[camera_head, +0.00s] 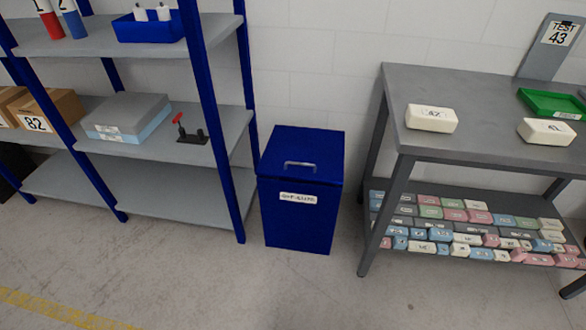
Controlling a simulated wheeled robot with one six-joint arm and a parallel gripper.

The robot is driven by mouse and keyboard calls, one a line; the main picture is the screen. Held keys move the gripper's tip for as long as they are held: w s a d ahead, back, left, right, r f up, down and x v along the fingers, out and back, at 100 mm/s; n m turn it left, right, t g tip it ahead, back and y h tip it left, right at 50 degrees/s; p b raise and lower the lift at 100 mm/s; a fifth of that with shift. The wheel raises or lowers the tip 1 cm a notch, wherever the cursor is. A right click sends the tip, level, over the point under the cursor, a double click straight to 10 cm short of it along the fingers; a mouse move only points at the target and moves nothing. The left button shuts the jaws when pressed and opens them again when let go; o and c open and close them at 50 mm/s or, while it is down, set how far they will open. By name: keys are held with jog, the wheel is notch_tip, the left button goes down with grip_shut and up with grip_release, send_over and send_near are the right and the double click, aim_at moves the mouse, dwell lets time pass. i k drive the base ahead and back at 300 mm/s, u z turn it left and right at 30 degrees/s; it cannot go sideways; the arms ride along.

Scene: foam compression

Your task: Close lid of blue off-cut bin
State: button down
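The blue off-cut bin (297,215) stands on the floor against the back wall, between the shelving and the grey table. Its blue lid (303,150) lies flat on top, with a metal handle (300,166) across it. No gap shows between the lid and the bin's rim. A white label (298,199) is on the bin's front; its print is too small to read for sure. My gripper and arm are not in this view.
A blue-framed shelving unit (150,190) stands close at the bin's left. A grey table (470,140) stands at the right, with several foam blocks (460,230) on its lower shelf. The concrete floor (230,290) in front of the bin is clear.

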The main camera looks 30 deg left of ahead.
aim_at(309, 154)
jog(key=u, duration=1)
jog(key=i, duration=1.3)
jog(key=z, duration=0.8)
